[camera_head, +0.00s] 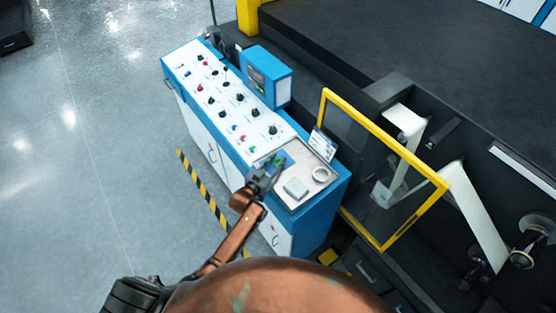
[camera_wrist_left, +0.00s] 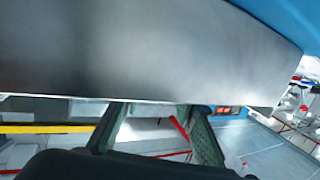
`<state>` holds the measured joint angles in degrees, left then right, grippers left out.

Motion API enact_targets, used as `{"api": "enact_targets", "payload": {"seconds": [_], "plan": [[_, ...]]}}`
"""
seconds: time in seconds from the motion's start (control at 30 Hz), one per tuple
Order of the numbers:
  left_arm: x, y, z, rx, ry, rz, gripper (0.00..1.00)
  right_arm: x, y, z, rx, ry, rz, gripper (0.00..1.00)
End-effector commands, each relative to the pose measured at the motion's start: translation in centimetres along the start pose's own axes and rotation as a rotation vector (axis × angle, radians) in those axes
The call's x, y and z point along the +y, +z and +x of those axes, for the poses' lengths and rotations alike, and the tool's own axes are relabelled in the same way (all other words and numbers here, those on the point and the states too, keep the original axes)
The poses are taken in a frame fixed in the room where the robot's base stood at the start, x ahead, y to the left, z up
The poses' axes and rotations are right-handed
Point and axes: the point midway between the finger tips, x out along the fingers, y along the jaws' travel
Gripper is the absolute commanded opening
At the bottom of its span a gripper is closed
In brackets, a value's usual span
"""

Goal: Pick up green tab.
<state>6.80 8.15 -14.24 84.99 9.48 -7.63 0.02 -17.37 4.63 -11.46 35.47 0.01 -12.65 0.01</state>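A small green-blue patch (camera_head: 281,157) shows at the fingertips of my left gripper in the head view. It may be the green tab, but it is partly covered and too small to tell. My left gripper (camera_head: 272,164) is at the left side of the metal tray (camera_head: 304,158) on the console's near end. In the left wrist view its two dark green fingers (camera_wrist_left: 153,122) stand apart with nothing seen held between them. A broad grey surface fills the top of that view, and no tab is clear there. My right gripper is not in view.
The tray also holds a grey block (camera_head: 296,188) and a white ring-shaped roll (camera_head: 321,174). A card (camera_head: 323,144) stands at its back edge. The console panel (camera_head: 222,92) has several knobs.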

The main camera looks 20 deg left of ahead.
Motion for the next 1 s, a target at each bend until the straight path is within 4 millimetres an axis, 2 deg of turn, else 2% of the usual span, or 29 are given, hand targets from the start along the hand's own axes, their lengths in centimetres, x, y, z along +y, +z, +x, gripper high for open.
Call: {"api": "enact_targets", "payload": {"seconds": [0.1, 0.33, 0.63, 1.0], "plan": [[0.05, 0.12, 0.93, -0.002, 0.001, 0.0, 0.27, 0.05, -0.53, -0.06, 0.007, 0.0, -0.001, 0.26], [0.14, 0.15, 1.05, -0.002, 0.002, 0.0, 0.27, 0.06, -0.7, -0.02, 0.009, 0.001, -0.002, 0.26], [0.17, 0.14, 1.06, -0.002, 0.003, 0.0, 0.07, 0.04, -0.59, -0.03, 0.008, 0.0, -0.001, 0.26], [0.16, -0.06, 1.03, -0.001, 0.003, 0.001, 0.07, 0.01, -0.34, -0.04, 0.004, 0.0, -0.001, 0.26]]}}
